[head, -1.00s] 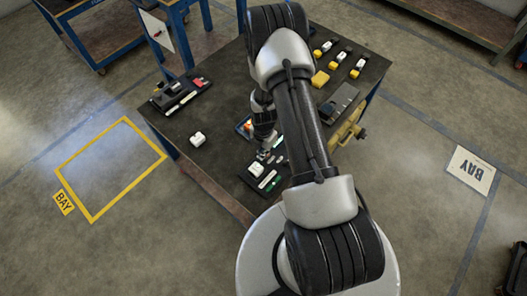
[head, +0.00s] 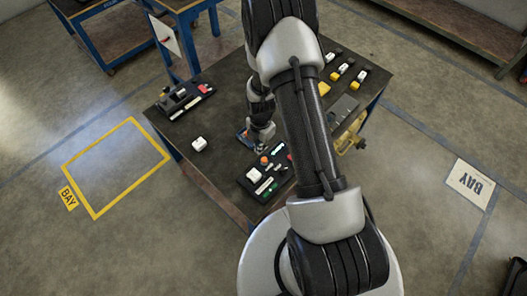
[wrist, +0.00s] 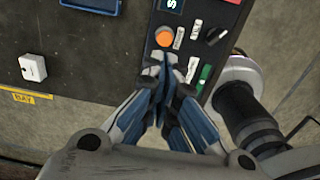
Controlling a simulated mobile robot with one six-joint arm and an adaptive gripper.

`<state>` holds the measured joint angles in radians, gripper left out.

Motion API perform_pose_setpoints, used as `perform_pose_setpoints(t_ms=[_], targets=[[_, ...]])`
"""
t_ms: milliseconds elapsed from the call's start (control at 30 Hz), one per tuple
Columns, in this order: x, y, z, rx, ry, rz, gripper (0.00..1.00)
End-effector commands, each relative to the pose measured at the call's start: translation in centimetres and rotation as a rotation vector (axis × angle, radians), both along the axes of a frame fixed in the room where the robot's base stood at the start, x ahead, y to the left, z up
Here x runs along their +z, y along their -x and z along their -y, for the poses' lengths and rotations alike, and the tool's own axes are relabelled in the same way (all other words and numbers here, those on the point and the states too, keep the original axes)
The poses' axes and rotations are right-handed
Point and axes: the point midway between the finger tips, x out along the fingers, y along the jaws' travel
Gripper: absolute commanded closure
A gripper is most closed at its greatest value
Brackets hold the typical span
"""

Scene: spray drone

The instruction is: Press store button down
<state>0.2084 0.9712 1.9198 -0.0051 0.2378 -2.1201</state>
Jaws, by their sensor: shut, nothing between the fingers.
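A dark control panel (head: 247,186) lies on the table. It carries an orange round button (head: 265,160), a white block (head: 254,174), a red part and a green part (head: 273,188). In the wrist view the orange button (wrist: 165,37) sits just beyond the tips of my gripper (wrist: 163,60), with small white labels, a black knob (wrist: 217,36) and the green part (wrist: 204,76) to its right. I cannot read which control is the store button. My gripper (head: 262,149) is shut and empty above the panel's far end; contact cannot be told. The gripper hides part of the panel in the wrist view.
A white switch box (head: 199,144) stands on the table left of the panel; it also shows in the wrist view (wrist: 32,68). A blue tray (wrist: 90,5) lies beyond. Another dark panel (head: 184,98) is at the far left corner, and yellow and white blocks stand at the right.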

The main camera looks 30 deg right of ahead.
Motion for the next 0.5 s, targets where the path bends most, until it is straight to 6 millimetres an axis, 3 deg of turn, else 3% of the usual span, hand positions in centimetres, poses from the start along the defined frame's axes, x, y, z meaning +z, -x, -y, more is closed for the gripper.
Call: perform_pose_setpoints(t_ms=[33, 200, 500], targets=[[1.3, -0.1, 0.1, -0.001, 0.001, 0.004, 1.0], [3.1, 0.0, 0.1, -0.001, 0.0, 0.001, 1.0], [3.6, 0.0, 0.1, -0.001, 0.0, 0.0, 1.0]])
